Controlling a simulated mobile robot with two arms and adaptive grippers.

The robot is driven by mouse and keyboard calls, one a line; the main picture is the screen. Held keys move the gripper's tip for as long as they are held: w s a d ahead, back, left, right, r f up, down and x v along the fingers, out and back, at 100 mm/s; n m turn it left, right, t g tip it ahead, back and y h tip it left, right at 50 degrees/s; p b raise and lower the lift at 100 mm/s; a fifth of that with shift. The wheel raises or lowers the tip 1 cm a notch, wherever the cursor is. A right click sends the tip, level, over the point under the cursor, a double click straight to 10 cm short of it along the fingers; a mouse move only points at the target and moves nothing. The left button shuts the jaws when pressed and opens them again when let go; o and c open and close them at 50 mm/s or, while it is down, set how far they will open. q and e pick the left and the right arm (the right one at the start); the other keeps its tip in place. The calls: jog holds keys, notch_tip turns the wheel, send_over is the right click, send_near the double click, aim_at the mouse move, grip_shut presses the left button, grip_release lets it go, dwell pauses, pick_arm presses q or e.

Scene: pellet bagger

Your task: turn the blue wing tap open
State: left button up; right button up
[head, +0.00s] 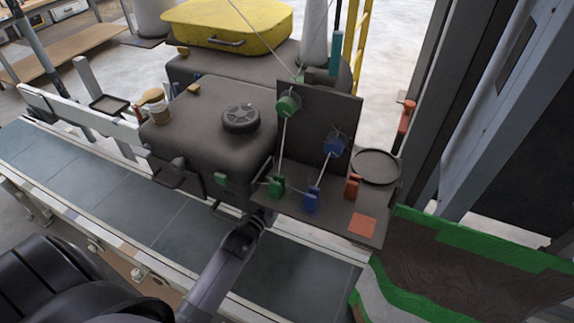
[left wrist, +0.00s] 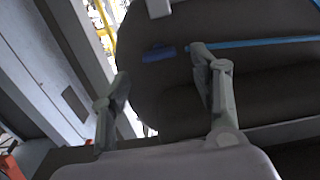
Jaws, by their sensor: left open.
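In the head view a round blue fitting (head: 335,147) with small projecting parts sits on the dark upright panel (head: 318,115). A pale rod runs from it down to a blue block (head: 311,200) on the dark shelf (head: 335,217). I cannot tell which is the wing tap. My left gripper (head: 262,215) is at the shelf's left front edge, left of the blue block, its fingertips hard to make out. In the left wrist view my left gripper (left wrist: 160,65) is open and empty; a small blue piece (left wrist: 158,53) shows beyond the fingers on a dark surface.
A green round fitting (head: 288,103), a green block (head: 276,187) and an orange block (head: 353,187) flank the blue parts. A dark tank (head: 205,125) stands left. A round tray (head: 376,166) sits right. A conveyor (head: 150,215) runs below.

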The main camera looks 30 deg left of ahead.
pick_arm(q)
jog(key=w, duration=0.5)
jog(key=shift+a, duration=0.1)
jog(key=shift+s, duration=0.1)
jog(key=c, duration=1.1)
jog(key=shift+c, duration=0.2)
